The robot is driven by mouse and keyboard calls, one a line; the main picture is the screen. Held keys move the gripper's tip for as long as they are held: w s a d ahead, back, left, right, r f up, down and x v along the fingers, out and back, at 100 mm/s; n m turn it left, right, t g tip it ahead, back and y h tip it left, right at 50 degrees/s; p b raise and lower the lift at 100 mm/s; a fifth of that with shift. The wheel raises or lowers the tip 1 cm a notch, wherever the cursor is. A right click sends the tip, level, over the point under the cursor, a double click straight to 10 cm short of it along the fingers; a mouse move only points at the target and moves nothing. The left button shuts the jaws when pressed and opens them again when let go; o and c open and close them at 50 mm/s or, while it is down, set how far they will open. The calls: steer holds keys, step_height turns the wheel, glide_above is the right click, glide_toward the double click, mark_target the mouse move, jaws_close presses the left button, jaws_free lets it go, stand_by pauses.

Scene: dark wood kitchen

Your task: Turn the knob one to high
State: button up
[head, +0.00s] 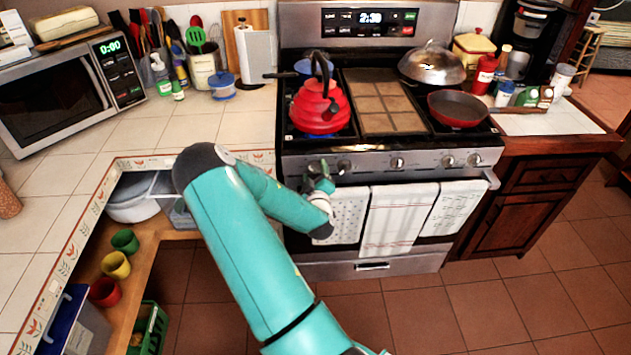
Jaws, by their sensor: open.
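The stove (370,165) has a row of knobs on its front panel. One knob (344,166) shows just right of my gripper. Farther right are another knob (397,163) and two more, one of them here (447,160). My gripper (318,172) is open at the left end of the panel, close to its face. It covers that part of the panel, so any knob there is hidden. I cannot tell whether the fingers touch a knob.
A red kettle (318,107) stands on the left burners above my gripper. A red pan (457,108) and a domed lid (432,64) are on the right burners. Towels (395,220) hang on the oven handle below. The counter (245,125) is left of the stove.

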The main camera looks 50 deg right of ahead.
steer(key=v, duration=1.3)
steer(key=shift+s+a, duration=0.2)
steer(key=shift+s, duration=0.05)
steer(key=w+a+r+m+g+y, duration=0.25)
steer(key=w+a+m+y, duration=0.2)
steer(key=w+a, duration=0.35)
steer(key=w+a+r+y, duration=0.5)
steer(key=a+r, duration=0.3)
steer(key=a, duration=0.4)
steer(key=s+a+r+n+g+y, duration=0.25)
steer(key=s+a+r+y, duration=0.2)
steer(key=a+r, duration=0.6)
steer(key=s+a+r+n, duration=0.1)
steer(key=s+a+r, duration=0.2)
steer(key=s, duration=0.3)
steer(key=s+a+r+n+g, duration=0.1)
steer(key=s+a+r, duration=0.2)
steer(key=s, duration=0.4)
steer(key=shift+a+n, duration=0.4)
steer(key=shift+a, duration=0.3)
